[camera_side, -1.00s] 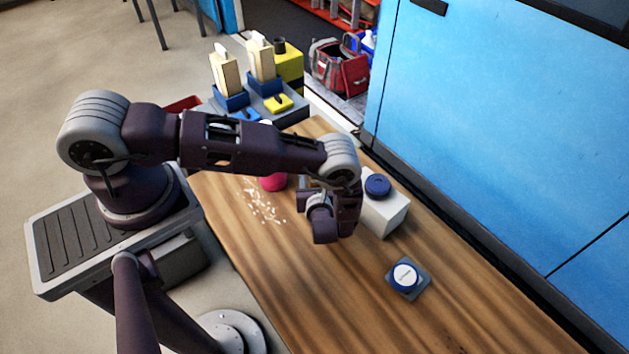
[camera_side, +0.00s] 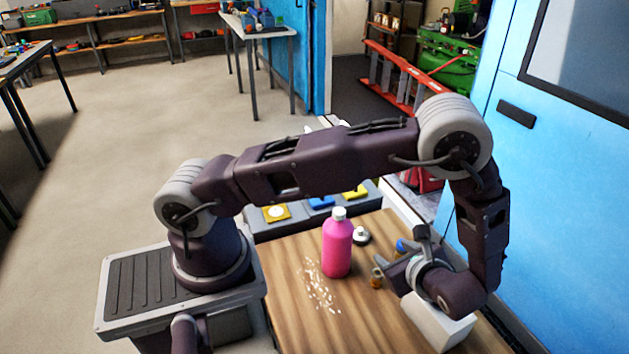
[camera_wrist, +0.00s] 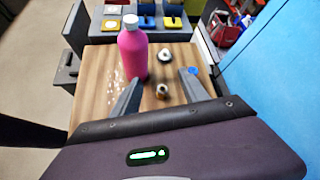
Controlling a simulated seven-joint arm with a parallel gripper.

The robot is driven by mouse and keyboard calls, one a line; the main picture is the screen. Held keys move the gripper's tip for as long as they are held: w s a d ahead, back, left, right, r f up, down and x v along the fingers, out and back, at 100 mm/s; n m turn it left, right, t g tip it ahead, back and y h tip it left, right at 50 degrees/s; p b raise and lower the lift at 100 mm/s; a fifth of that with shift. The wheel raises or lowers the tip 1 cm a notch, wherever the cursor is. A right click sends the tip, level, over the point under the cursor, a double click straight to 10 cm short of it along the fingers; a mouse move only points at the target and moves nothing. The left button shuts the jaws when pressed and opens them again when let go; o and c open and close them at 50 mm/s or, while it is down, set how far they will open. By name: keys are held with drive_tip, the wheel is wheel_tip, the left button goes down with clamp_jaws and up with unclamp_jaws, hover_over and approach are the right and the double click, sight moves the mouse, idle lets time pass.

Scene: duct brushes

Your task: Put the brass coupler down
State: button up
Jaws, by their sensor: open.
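The brass coupler (camera_side: 377,278) is a small brass-coloured piece on the wooden table. It also shows in the wrist view (camera_wrist: 162,91), between my two fingers, with space on either side. My gripper (camera_side: 381,269) is low over the table, pointing toward the coupler from the right in the side view. In the wrist view my gripper (camera_wrist: 161,75) has its fingers spread wide and holds nothing. I cannot tell how far the coupler is below or ahead of the fingertips.
A pink bottle (camera_side: 338,248) with a white cap stands left of the coupler. A dark round piece with a white top (camera_side: 361,236) lies behind. A blue piece (camera_wrist: 193,70) is near my right finger. White bits (camera_side: 320,287) are scattered left. A white block (camera_side: 438,325) is below my wrist.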

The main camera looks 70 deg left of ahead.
drive_tip(key=s+a+r+n+g+h, duration=0.1)
drive_tip(key=s+r+n+h, duration=0.15)
drive_tip(key=r, duration=0.35)
drive_tip(key=s+a+r+n+g+h, duration=0.1)
drive_tip(key=r+n, duration=0.2)
drive_tip(key=r, duration=0.4)
drive_tip(key=s+d+r+n+t+h, duration=0.2)
drive_tip(key=s+r+n+h, duration=0.1)
drive_tip(key=s+r+n, duration=0.2)
drive_tip(key=s+d+r+n+t+h, duration=0.2)
drive_tip(key=s+r+n, duration=0.4)
drive_tip(key=s+r, duration=0.4)
drive_tip(key=shift+s+t+h, duration=0.6)
drive_tip(key=shift+s+h, duration=0.5)
drive_tip(key=shift+h, duration=0.15)
